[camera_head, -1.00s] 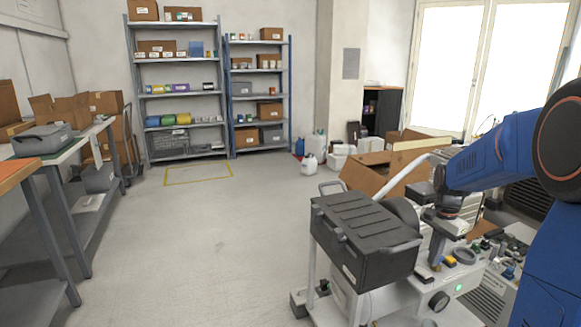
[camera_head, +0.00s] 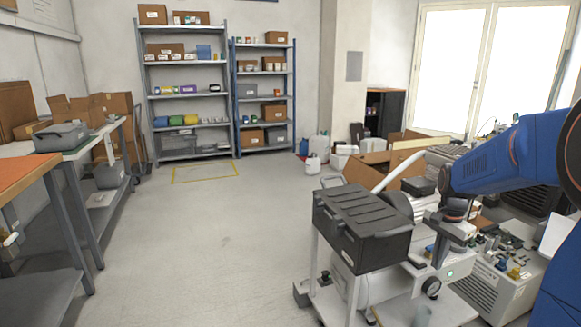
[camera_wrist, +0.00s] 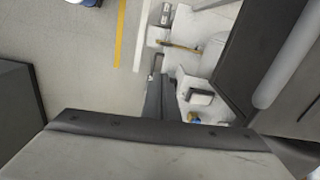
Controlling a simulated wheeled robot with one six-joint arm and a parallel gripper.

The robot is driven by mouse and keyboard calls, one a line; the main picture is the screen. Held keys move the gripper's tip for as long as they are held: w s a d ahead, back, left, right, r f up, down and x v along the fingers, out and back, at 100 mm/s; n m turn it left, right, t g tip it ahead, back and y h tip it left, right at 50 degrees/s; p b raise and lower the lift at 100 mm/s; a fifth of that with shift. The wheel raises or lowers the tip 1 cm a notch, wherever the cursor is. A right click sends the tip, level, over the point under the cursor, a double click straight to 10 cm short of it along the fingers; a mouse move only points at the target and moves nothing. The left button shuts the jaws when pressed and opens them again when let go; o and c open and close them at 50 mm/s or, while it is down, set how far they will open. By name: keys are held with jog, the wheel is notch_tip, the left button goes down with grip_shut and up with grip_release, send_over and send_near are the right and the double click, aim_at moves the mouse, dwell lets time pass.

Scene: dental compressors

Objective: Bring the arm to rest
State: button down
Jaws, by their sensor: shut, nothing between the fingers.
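My blue arm (camera_head: 510,155) reaches in from the right edge of the head view. Its wrist bends down to my gripper (camera_head: 440,262), a small grey and dark shape pointing downward. The gripper is shut and empty. It hangs just right of a black lidded case (camera_head: 362,228), in front of the white equipment behind it. I cannot tell the exact gap below its tips. In the wrist view a broad grey surface with a dark edge fills the bottom, and floor and equipment show beyond.
A white machine with a green light (camera_head: 450,273) and a bench unit with small fittings (camera_head: 497,280) crowd the right. An open cardboard box (camera_head: 375,168) stands behind. Workbenches (camera_head: 68,155) line the left; shelves (camera_head: 185,90) stand at the back. The middle floor (camera_head: 225,235) is clear.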

jog(key=s+a+r+n+t, duration=0.1)
jog(key=s+a+r+n, duration=0.25)
jog(key=s, duration=0.35)
jog(key=s+a+r+n+t, duration=0.1)
jog(key=s+a+r+n, duration=0.2)
jog(key=s+a, duration=0.25)
jog(key=s+a+n+t, duration=0.1)
jog(key=s+a+n, duration=0.1)
jog(key=s, duration=0.6)
jog(key=s+a+n+t, duration=0.1)
jog(key=s+a+n, duration=0.2)
jog(key=s, duration=0.5)
jog(key=shift+f+n, duration=0.45)
jog(key=shift+n, duration=0.3)
